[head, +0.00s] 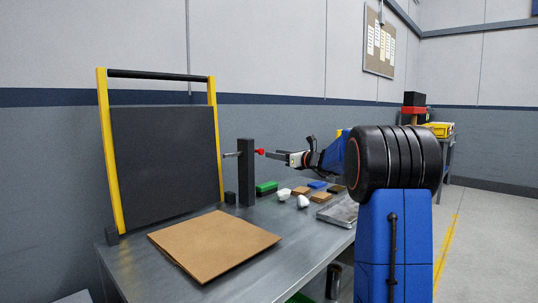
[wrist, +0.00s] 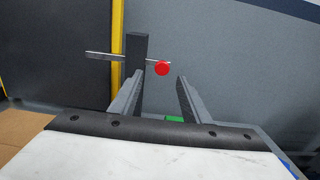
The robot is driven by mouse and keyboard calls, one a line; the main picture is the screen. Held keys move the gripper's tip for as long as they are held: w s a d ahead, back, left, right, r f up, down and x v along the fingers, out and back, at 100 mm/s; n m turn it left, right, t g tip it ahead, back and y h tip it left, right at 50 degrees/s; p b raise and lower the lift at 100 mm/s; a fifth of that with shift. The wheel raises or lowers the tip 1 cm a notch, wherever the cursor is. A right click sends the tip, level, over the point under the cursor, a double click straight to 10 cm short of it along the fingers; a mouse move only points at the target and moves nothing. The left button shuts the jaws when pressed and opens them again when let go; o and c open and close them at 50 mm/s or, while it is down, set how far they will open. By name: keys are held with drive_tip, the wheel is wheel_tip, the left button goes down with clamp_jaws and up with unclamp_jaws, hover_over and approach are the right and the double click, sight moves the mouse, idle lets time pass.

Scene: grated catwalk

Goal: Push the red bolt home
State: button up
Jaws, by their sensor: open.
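The red bolt's round knob (head: 260,151) sticks out to the right of a dark upright post (head: 246,175) in the head view. A grey metal rod (head: 230,155) shows on the post's left side, reaching toward the yellow-framed dark panel (head: 165,150). In the wrist view the red knob (wrist: 162,68) appears beyond and between the fingertips, with the rod (wrist: 104,56) passing left past the post (wrist: 136,58). My gripper (wrist: 158,78) is open and empty. In the head view its fingers point left at the knob, close to it; whether they touch cannot be told.
A brown board (head: 215,243) lies on the metal table (head: 295,250) in front of the panel. A green box (head: 266,187), white cups (head: 303,201), small brown blocks (head: 320,197) and a grey tray (head: 340,212) sit right of the post, below my arm.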

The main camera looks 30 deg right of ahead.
drive_tip(key=v, duration=1)
drive_tip(key=shift+s, duration=0.15)
drive_tip(key=shift+d, duration=0.15)
